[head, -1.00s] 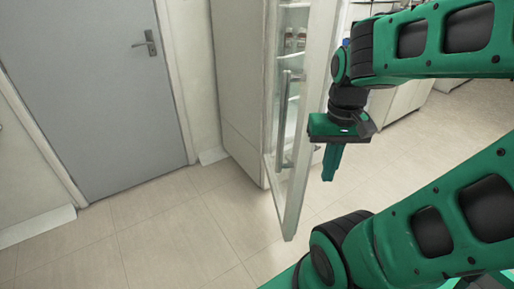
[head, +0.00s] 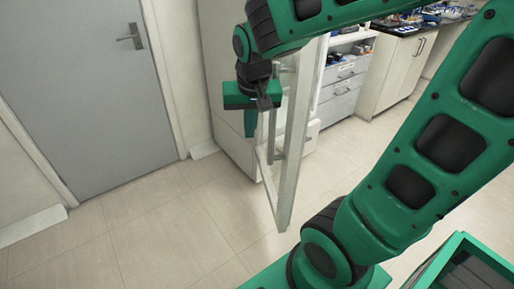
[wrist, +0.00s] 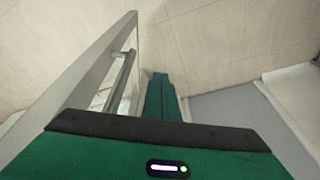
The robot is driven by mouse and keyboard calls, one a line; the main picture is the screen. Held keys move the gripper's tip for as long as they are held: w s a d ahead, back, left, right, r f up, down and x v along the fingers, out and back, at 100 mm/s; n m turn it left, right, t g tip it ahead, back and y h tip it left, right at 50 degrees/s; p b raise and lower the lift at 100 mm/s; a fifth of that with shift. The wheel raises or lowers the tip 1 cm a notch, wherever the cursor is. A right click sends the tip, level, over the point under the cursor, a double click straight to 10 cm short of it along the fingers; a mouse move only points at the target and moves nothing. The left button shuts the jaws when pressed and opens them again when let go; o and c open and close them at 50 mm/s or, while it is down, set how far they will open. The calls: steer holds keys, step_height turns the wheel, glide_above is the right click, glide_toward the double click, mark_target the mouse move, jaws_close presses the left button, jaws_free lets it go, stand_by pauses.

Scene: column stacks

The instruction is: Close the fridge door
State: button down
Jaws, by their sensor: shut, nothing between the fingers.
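The fridge (head: 235,152) is a tall pale cabinet beside the grey room door. Its glass fridge door (head: 295,165) has a pale frame and stands open, swung out towards me. A vertical bar handle (head: 279,148) is on it. My gripper (head: 250,130) is shut and empty, pointing down, left of the door's outer edge in the head view. My wrist covers the upper door and part of the fridge. In the wrist view, the fridge door (wrist: 88,75) and its handle (wrist: 122,82) are left of my shut fingers (wrist: 160,85), with no clear contact.
A closed grey room door (head: 80,90) is at the left. Drawers (head: 343,80) and a counter (head: 405,60) with small items stand behind at the right. The tiled floor (head: 165,225) in front is clear.

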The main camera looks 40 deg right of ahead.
steer(key=w+a+f+m+g+h, duration=0.1)
steer(key=w+m+g, duration=0.25)
steer(key=m, duration=0.65)
steer(key=w+f+m+g+h, duration=0.15)
steer(key=w+m, duration=0.25)
steer(key=m, duration=0.5)
steer(key=s+d+f, duration=0.4)
steer(key=d+f, duration=0.2)
steer(key=f, duration=0.2)
steer(key=shift+s+f, duration=0.3)
steer(key=shift+s, duration=0.1)
